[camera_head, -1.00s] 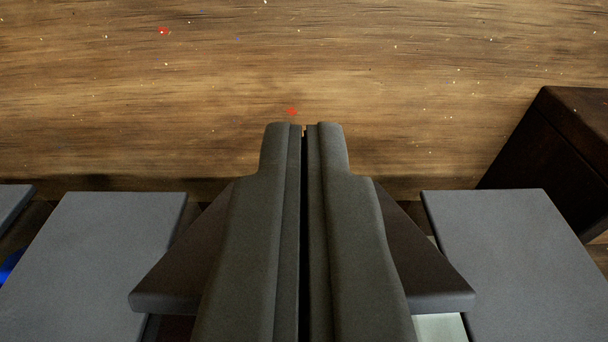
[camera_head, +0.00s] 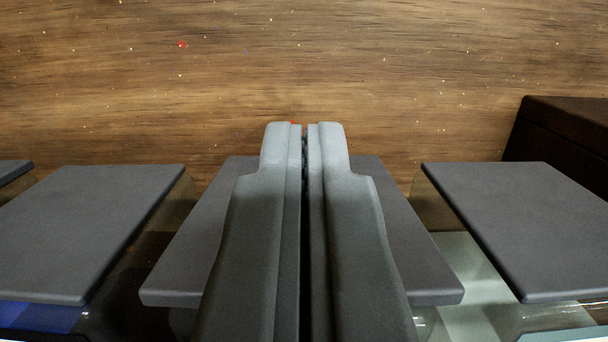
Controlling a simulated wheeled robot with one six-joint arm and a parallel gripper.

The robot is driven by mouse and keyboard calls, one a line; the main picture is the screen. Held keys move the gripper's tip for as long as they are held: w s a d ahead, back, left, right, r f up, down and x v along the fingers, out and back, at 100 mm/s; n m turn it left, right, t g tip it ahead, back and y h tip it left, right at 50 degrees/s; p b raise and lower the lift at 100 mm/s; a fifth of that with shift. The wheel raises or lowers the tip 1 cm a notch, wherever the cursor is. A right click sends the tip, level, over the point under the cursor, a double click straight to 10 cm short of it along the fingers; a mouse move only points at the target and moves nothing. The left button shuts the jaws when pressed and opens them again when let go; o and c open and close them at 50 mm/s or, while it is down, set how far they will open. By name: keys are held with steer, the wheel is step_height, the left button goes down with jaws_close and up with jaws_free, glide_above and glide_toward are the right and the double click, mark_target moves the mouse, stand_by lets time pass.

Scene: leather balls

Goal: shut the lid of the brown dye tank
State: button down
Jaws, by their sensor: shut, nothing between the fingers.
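My gripper (camera_head: 304,126) is shut and empty in the middle of the view, its two grey fingers side by side. Behind and under it is a flat dark grey lid (camera_head: 185,265), partly hidden by the fingers. This middle lid lies about level with its neighbours, its near edge in line with theirs. I cannot tell whether my fingers touch it. The tank below it is mostly hidden, so its dye colour is not clear.
Similar grey lids lie to the left (camera_head: 85,225) and right (camera_head: 520,225), with part of another at the far left (camera_head: 12,170). Blue shows below left and pale green below right. A dark brown box (camera_head: 565,135) stands at the back right before a speckled wooden surface (camera_head: 300,70).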

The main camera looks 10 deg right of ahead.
steer(key=shift+s+f, duration=0.25)
steer(key=shift+f, duration=0.45)
steer(key=shift+f, duration=0.15)
step_height(320, 180, up, 4)
steer(key=f+v, duration=0.2)
steer(key=v, duration=0.8)
steer(key=s+a+f+y, duration=0.1)
steer(key=s+a+f, duration=0.2)
steer(key=s, duration=0.3)
steer(key=s+a+f+n+g+y, duration=0.1)
steer(key=s+a+f, duration=0.3)
steer(key=s+f, duration=0.1)
steer(key=s+a+f+n+g+y, duration=0.1)
steer(key=s+a+f, duration=0.3)
steer(key=s, duration=0.4)
steer(key=shift+f+y, duration=0.25)
steer(key=shift+y, duration=0.35)
